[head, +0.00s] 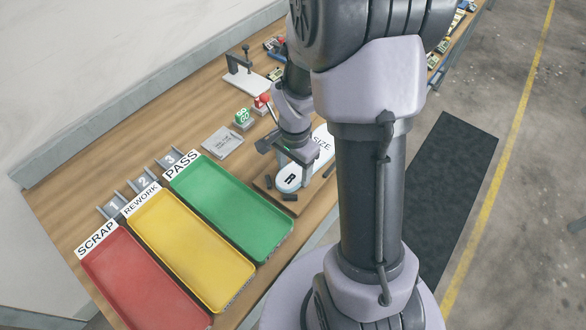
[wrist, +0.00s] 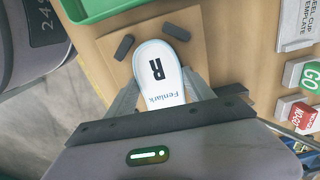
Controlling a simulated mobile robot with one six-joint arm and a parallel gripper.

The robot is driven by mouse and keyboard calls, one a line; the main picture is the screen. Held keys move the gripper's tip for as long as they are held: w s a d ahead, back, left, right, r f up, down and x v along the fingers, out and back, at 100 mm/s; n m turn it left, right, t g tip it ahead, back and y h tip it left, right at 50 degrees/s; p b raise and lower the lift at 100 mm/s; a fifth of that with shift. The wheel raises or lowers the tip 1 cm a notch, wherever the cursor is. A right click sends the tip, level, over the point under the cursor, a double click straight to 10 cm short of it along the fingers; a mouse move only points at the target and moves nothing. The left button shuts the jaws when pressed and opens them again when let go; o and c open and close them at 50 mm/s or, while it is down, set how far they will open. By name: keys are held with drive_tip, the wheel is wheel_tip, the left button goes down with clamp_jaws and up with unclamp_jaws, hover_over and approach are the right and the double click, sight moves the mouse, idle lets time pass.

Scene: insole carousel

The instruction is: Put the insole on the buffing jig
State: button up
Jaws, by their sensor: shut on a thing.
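In the head view my gripper (head: 285,157) is low over the bench. The toe or heel end beyond the fingers lies over a brown board (wrist: 195,52) with small dark blocks, which looks like the buffing jig; the board also shows in the head view (head: 262,186). I cannot tell whether the insole touches it. Its near end is hidden by my gripper.
Red SCRAP (head: 138,285), yellow REWORK (head: 190,250) and green PASS (head: 232,210) trays stand to the left. A grey heel cup template (head: 222,142) and green GO block (head: 242,117) lie behind. A white "SIZE" piece (head: 322,141) is right of my gripper.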

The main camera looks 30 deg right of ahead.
drive_tip(key=shift+r, duration=0.15)
drive_tip(key=shift+f, duration=0.2)
drive_tip(key=o, duration=1.3)
drive_tip(key=shift+o, duration=0.2)
wheel_tip(320, 180, up, 12)
drive_tip(key=p, duration=0.5)
drive_tip(key=s+a+r+n+t+y, duration=0.1)
drive_tip(key=s+a+r+n+t, duration=0.2)
drive_tip(key=s+a+r+n, duration=0.2)
drive_tip(key=s+a+r+n+t+y, duration=0.1)
drive_tip(key=s+a+r+n+t, duration=0.1)
drive_tip(key=s+a+r+n, duration=0.3)
drive_tip(key=s+a+r, duration=0.1)
drive_tip(key=a+r, duration=0.3)
drive_tip(key=r, duration=0.2)
drive_tip(key=shift+s+a+t, duration=0.15)
drive_tip(key=shift+a+t, duration=0.15)
drive_tip(key=shift+t, duration=0.1)
